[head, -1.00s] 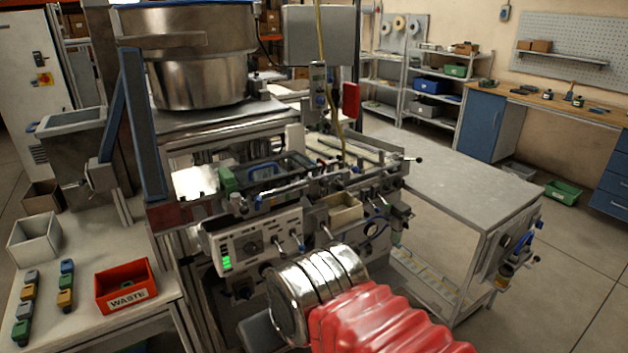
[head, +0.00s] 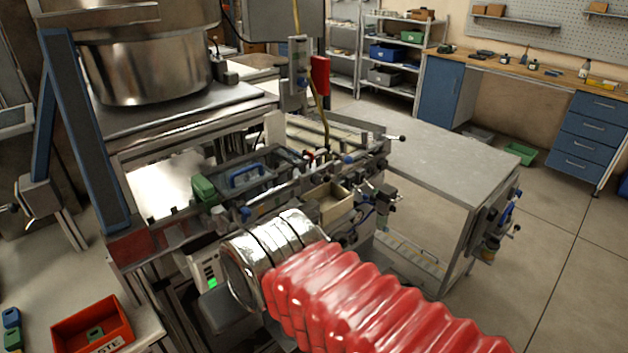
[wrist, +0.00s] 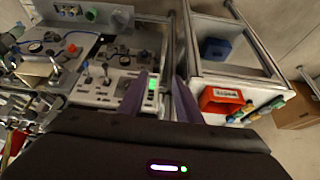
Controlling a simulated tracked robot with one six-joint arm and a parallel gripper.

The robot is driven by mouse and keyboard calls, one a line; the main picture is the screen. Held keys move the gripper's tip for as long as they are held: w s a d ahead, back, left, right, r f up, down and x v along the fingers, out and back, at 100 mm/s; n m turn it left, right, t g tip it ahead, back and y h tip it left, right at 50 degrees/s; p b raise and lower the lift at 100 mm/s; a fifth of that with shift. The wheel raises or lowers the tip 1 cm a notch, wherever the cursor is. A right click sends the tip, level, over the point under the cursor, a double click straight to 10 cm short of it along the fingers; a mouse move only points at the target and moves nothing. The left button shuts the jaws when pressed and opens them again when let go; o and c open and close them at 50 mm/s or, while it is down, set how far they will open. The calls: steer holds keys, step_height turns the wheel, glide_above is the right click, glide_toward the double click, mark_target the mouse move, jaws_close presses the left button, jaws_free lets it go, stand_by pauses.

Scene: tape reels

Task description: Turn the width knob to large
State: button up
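The white control panel (wrist: 100,96) shows in the wrist view, left of my fingers, with small dark knobs and toggle levers on its face. I cannot read its labels or tell which knob sets width. My gripper's fingers are hidden in the head view.
A red waste bin (head: 70,335) stands on the side table at lower left; it also shows in the wrist view (wrist: 222,102). The steel bowl (head: 150,60) stands behind the machine. A grey table (head: 440,160) lies to the right, with open floor beyond.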

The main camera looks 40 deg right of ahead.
steer(key=shift+o, duration=0.2)
steer(key=shift+o, duration=0.9)
steer(key=shift+d+f+m, duration=0.15)
steer(key=shift+f+m, duration=0.35)
step_height(320, 180, down, 5)
steer(key=m+g+y, duration=0.2)
steer(key=m+y, duration=0.4)
steer(key=m, duration=0.6)
steer(key=w+d+r+m+t+y, duration=0.1)
steer(key=w+d+r+m+t, duration=0.2)
steer(key=d+m, duration=0.4)
steer(key=w+d+r+m+t+y, duration=0.1)
steer(key=w+d+m+t, duration=0.3)
steer(key=d+m+t, duration=0.15)
steer(key=s+d+r+m+t+h, duration=0.1)
steer(key=d+m, duration=0.4)
steer(key=d, duration=0.5)
steer(key=s+d+r+m+t+h, duration=0.2)
steer(key=s+d+m+t+h, duration=0.2)
steer(key=d, duration=0.5)
steer(key=m+t+h, duration=0.1)
steer(key=m+h, duration=0.1)
steer(key=shift+d+h, duration=0.3)
steer(key=shift+d, duration=0.1)
